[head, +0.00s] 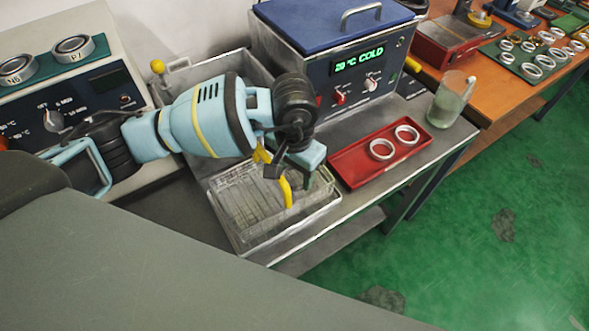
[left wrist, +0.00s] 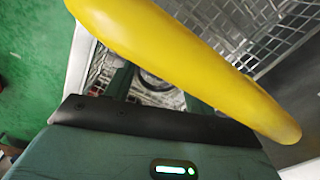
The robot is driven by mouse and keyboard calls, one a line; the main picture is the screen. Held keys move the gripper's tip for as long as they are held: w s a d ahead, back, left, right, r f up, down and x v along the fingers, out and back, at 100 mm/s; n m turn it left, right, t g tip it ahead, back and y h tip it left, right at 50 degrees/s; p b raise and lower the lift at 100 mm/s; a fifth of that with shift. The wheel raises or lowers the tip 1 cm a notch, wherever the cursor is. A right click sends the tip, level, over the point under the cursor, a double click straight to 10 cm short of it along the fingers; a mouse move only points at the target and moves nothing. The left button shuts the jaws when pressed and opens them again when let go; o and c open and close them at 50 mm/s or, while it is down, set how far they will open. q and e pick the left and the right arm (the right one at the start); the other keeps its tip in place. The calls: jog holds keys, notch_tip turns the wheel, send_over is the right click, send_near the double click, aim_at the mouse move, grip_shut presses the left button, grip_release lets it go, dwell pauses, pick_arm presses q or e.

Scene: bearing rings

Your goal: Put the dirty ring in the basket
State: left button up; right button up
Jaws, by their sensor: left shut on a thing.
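The wire basket (head: 232,208) stands on the steel bench, with a curved yellow handle (head: 287,192) rising over it. My left gripper (head: 308,181) points down at the basket's right end, beside the handle. In the left wrist view the left gripper's two dark green fingers (left wrist: 158,88) are shut on a ring (left wrist: 150,78), seen only in part between them, with wire mesh behind. The yellow handle (left wrist: 185,60) crosses close in front of that camera. How dirty the ring is, and whether it touches the basket floor, I cannot tell. My right gripper is not in view.
A red tray (head: 348,173) with two rings (head: 382,149) lies right of the basket. A glass beaker (head: 447,103) stands beyond it. A blue-lidded heater box (head: 335,65) stands behind. Two more rings (head: 73,46) sit on the machine at left. More rings lie on the far orange table.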

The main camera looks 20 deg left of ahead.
aim_at(294, 176)
pick_arm(q)
jog(key=shift+f, duration=0.2)
jog(key=o, duration=1)
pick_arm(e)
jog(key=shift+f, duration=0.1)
pick_arm(q)
jog(key=shift+r, duration=0.3)
notch_tip(294, 176, up, 12)
jog(key=p, duration=0.4)
jog(key=shift+f, duration=0.1)
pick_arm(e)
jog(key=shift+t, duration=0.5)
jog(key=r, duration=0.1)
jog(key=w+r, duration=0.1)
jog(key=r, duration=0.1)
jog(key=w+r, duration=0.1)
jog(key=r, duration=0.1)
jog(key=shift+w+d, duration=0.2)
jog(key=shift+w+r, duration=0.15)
